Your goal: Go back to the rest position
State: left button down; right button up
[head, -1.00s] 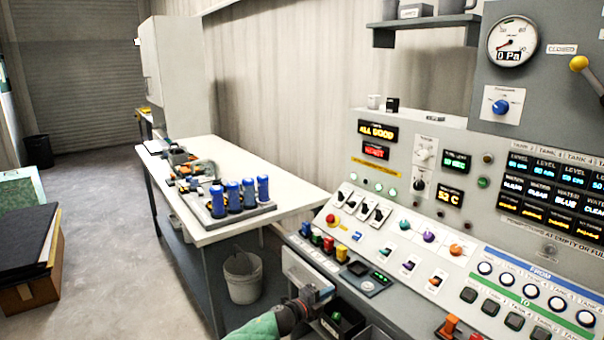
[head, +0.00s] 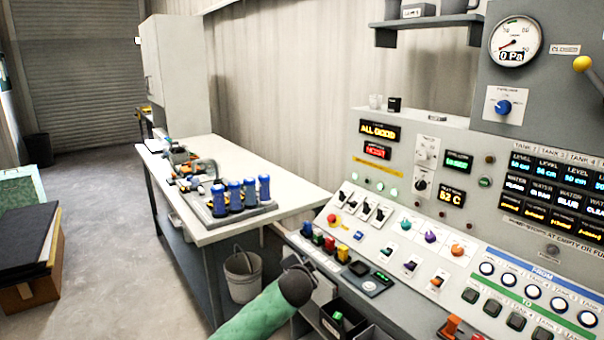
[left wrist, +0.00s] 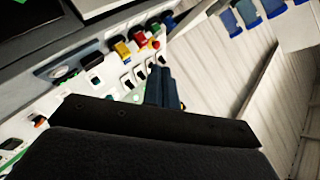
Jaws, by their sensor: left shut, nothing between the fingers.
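My left arm, in a green sleeve with a dark wrist, comes in at the bottom of the head view in front of the panel's lower left corner. Its fingers are hidden there behind the wrist. In the left wrist view my left gripper (left wrist: 165,90) is shut, with its dark blue fingers together and nothing between them. The fingers show in front of the control panel's switches and the pale wall, apparently clear of both. My right gripper is not in view.
The control panel (head: 395,228) with switches and coloured buttons fills the right. A white-topped table (head: 290,192) holds several blue cylinders (head: 234,195) on a rack. A bucket (head: 243,277) stands below it. Dark bins sit under the panel. The floor at left (head: 110,240) is open.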

pick_arm(q)
jog(key=s+a+f+n+g, duration=0.2)
jog(key=s+a+f, duration=0.1)
jog(key=s, duration=0.7)
jog(key=s+a+f+n+g, duration=0.2)
jog(key=s+a+f+n, duration=0.15)
jog(key=s, duration=0.65)
jog(key=s+a+f+n+g, duration=0.2)
jog(key=s+a+f, duration=0.15)
jog(key=s, duration=0.65)
jog(key=s+a+f+g, duration=0.1)
jog(key=s+f+g, duration=0.1)
jog(key=s+f, duration=0.3)
jog(key=s+a+f+n+g, duration=0.1)
jog(key=s+f, duration=0.4)
jog(key=s, duration=0.7)
jog(key=s+a+f+n+g, duration=0.1)
jog(key=s+a+f+g, duration=0.1)
jog(key=s+f, duration=0.4)
jog(key=s, duration=0.2)
jog(key=shift+s+g+b, duration=0.3)
jog(key=shift+s+b, duration=0.05)
jog(key=shift+b, duration=0.05)
jog(key=shift+a+f, duration=0.1)
